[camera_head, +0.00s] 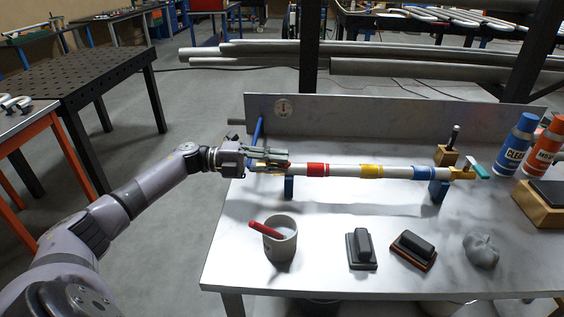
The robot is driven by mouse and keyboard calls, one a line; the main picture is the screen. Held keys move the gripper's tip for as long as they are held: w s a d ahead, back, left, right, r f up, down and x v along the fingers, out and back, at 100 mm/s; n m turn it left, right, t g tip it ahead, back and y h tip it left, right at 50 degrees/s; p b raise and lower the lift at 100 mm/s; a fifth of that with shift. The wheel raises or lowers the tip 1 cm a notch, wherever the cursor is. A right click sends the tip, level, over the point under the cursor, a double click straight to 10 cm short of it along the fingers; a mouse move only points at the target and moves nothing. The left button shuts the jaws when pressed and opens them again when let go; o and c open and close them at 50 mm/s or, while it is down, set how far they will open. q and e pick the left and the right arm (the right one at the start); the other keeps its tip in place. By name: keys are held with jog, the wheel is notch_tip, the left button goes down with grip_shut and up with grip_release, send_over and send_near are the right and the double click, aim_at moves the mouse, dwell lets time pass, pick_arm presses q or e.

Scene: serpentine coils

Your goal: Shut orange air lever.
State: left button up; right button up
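A pale pipe (345,171) with red, yellow and blue bands lies level across blue stands on the metal bench. My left gripper (276,159) reaches in from the left and is at the pipe's left end. Its fingers cover that end, and I cannot tell whether they touch or grip anything. A small reddish-orange bit shows beside the fingertips, but I cannot tell whether it is the orange air lever. A teal handle (478,171) sits on the brass fitting (458,174) at the pipe's right end. My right gripper is not in view.
A grey cup (281,245) with a red marker, two black-handled blocks (361,250) (414,250) and a crumpled grey cloth (481,250) lie at the front. Blue (519,143) and orange (546,146) bottles stand at right.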

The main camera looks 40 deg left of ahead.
pick_arm(q)
jog(key=v, duration=1)
jog(key=shift+s+a, duration=0.2)
jog(key=shift+a, duration=0.15)
